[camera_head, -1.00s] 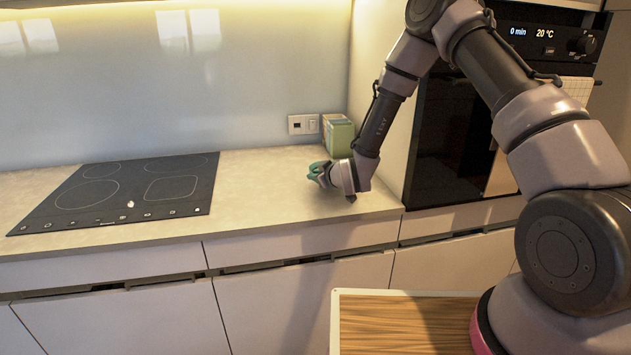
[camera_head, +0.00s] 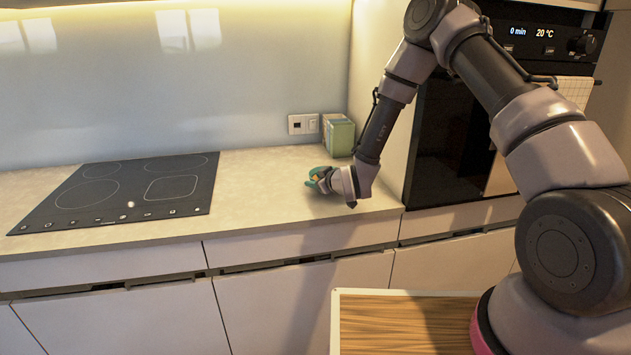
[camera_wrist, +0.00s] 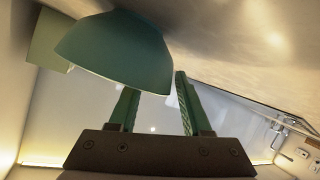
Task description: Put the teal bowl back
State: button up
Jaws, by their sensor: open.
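The teal bowl (camera_wrist: 115,48) fills the upper left of the wrist view, close to the counter surface; that view looks upside down. My gripper (camera_wrist: 158,82) is open at the bowl's rim. The left finger's tip is hidden behind the bowl's wall, and the right finger stands just past the bowl's right side. I cannot tell whether either finger touches it. In the head view my gripper (camera_head: 316,179) is low over the right part of the counter, where the teal of bowl and fingers is hard to separate.
A green box (camera_head: 338,135) stands behind my gripper against the wall. A black cooktop (camera_head: 125,190) lies to the left on the counter (camera_head: 255,190). A tall oven unit (camera_head: 455,125) is at the right. The counter between cooktop and gripper is clear.

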jog(key=v, duration=1.1)
jog(key=shift+s+d+r, duration=0.1)
jog(key=shift+s, duration=0.15)
jog(key=d+r+m+g+h, duration=0.1)
jog(key=d+r+m+h, duration=0.15)
jog(key=d+r, duration=0.65)
jog(key=d+r+m+g+h, duration=0.15)
jog(key=d+r+m, duration=0.25)
jog(key=d+r, duration=0.5)
jog(key=s+d+r+m, duration=0.2)
jog(key=s+r, duration=0.3)
jog(key=s, duration=0.3)
jog(key=s+d+r+m+g, duration=0.1)
jog(key=s+d+r+m, duration=0.1)
jog(key=s+r, duration=0.3)
jog(key=s+d+r+m+h, duration=0.1)
jog(key=s+r+m, duration=0.3)
jog(key=s, duration=0.7)
jog(key=shift+d+r+g, duration=0.35)
jog(key=shift+d+r, duration=0.15)
jog(key=shift+d, duration=0.3)
